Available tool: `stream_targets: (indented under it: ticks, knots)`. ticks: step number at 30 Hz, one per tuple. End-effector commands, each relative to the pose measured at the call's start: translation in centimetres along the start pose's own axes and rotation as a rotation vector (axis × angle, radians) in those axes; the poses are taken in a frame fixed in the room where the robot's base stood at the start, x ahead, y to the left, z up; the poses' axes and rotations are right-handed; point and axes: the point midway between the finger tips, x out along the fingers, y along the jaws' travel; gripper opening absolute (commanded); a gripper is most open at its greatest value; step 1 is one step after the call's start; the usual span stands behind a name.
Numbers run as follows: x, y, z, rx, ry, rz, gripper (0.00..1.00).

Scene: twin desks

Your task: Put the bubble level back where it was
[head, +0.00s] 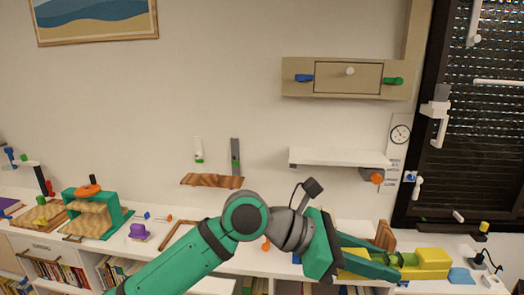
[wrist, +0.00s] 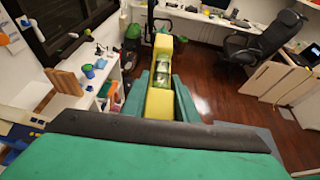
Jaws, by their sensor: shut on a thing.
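The bubble level (head: 432,258) is a yellow bar with a green vial in its middle. It is at the lower right in the head view, over the desk's right part. My gripper (head: 395,266) is shut on it, with green fingers on either side. In the wrist view the level (wrist: 161,102) points away from the camera between the fingers of my gripper (wrist: 165,85), its vial facing up. The fingers hide part of its sides. I cannot tell how high it is above the desk.
A brown wooden block (head: 385,235) stands just behind the level. A blue piece (head: 461,276) and a small lamp-like thing (head: 482,240) are to the right. A white wall shelf (head: 340,157) is above. A teal fixture (head: 97,210) stands on the left part of the desk.

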Motion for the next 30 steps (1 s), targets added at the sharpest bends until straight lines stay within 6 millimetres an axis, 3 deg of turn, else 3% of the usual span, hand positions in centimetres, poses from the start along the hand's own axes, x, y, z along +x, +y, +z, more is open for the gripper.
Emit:
stream_targets:
  ticks: [8,14,21,30]
  knots:
    - [-1.8,5.3,-1.5,-0.06,-0.002,0.147,0.0]
    - [-3.9,10.2,-4.3,-0.129,-0.005,0.309,0.0]
    - [-6.8,16.0,-10.7,-0.237,-0.006,0.561,0.0]
    - [-8.5,19.4,-18.4,-0.331,-0.006,0.787,0.0]
